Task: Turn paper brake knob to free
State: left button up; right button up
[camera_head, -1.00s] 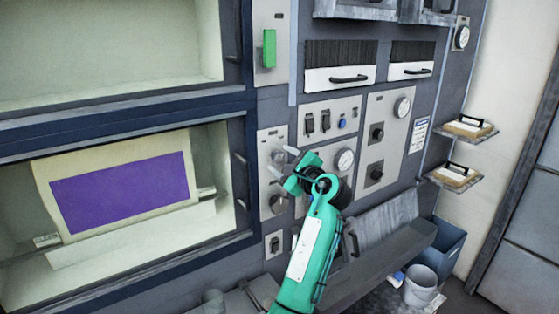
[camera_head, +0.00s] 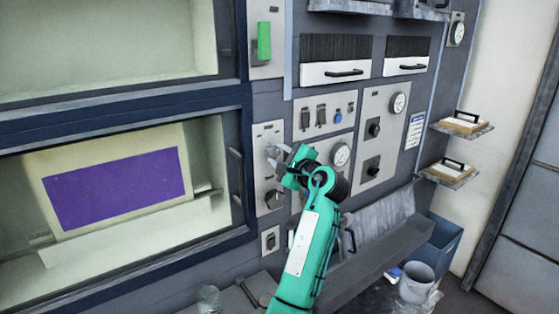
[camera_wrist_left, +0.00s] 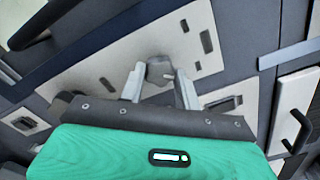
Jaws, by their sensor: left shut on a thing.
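My left gripper (camera_head: 275,156) reaches the grey panel plate (camera_head: 261,132) right of the lower window. In the left wrist view its two pale fingers (camera_wrist_left: 159,88) are closed on the sides of a grey knob (camera_wrist_left: 160,70) on that plate. Most of the knob is hidden by the fingers in the head view. A second dark knob (camera_head: 274,199) sits lower on the same plate, clear of the gripper. The plate's labels are too small to read. My right gripper is not in view.
A dial gauge (camera_head: 341,154) is just right of my wrist. Switches (camera_head: 320,116) sit above it. A window with a purple sheet (camera_head: 115,188) is at left. A sloped grey tray (camera_head: 380,225), blue bin (camera_head: 444,246) and bucket (camera_head: 416,283) are lower right.

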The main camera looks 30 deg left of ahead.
pick_arm(q)
jog(key=shift+f+n+b, duration=0.2)
jog(key=shift+n+b, duration=0.2)
jog(key=shift+n, duration=0.1)
jog(key=n+b, duration=0.9)
jog(key=n, duration=0.1)
jog(key=shift+b, duration=0.3)
jog(key=n+b, duration=0.2)
jog(key=n, duration=0.1)
jog(key=shift+r+b, duration=0.1)
jog(key=shift+b, duration=0.25)
jog(key=shift+r+n+b, duration=0.1)
jog(key=shift+n+b, duration=0.65)
jog(key=shift+n, duration=0.25)
jog(key=o, duration=1)
